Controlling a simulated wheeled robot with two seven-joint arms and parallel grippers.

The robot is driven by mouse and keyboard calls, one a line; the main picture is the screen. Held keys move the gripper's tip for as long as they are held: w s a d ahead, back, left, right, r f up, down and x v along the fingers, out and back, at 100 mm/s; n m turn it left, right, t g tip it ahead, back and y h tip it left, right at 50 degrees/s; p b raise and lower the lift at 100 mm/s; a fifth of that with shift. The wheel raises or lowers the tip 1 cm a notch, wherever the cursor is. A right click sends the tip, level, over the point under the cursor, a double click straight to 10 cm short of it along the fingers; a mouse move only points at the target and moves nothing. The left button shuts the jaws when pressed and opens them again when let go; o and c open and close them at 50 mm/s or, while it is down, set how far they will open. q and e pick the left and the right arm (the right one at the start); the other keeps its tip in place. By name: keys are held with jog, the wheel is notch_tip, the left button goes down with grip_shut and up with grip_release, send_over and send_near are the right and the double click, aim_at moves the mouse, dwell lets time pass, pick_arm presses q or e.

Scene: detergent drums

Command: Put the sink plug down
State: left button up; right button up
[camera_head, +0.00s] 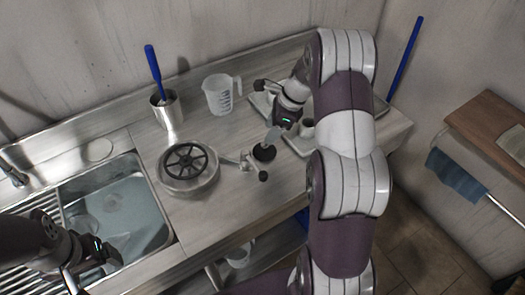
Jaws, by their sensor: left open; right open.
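A small dark round piece (264,153), which looks like the sink plug, rests on the wooden counter right of the round drum. My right gripper (270,136) is open just above and behind it, and its pale finger partly overlaps the area. I cannot tell whether they touch. My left gripper (88,272) is open and empty at the lower left, over the sink's front edge.
A round drum with a black spoked wheel (188,161) stands mid-counter. Small metal parts (245,161) and a black knob (263,176) are beside the dark piece. A clear jug (221,95) and a metal cup (167,109) with a blue-handled tool stand behind.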

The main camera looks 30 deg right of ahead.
aim_at(265, 148)
jog(key=x, duration=0.5)
jog(key=shift+d+f+p, duration=0.25)
jog(key=shift+d+p, duration=0.1)
jog(key=shift+w+a+f, duration=0.1)
jog(key=shift+a+f, duration=0.15)
jog(key=shift+f, duration=0.1)
grip_shut()
jog(key=shift+r, duration=0.1)
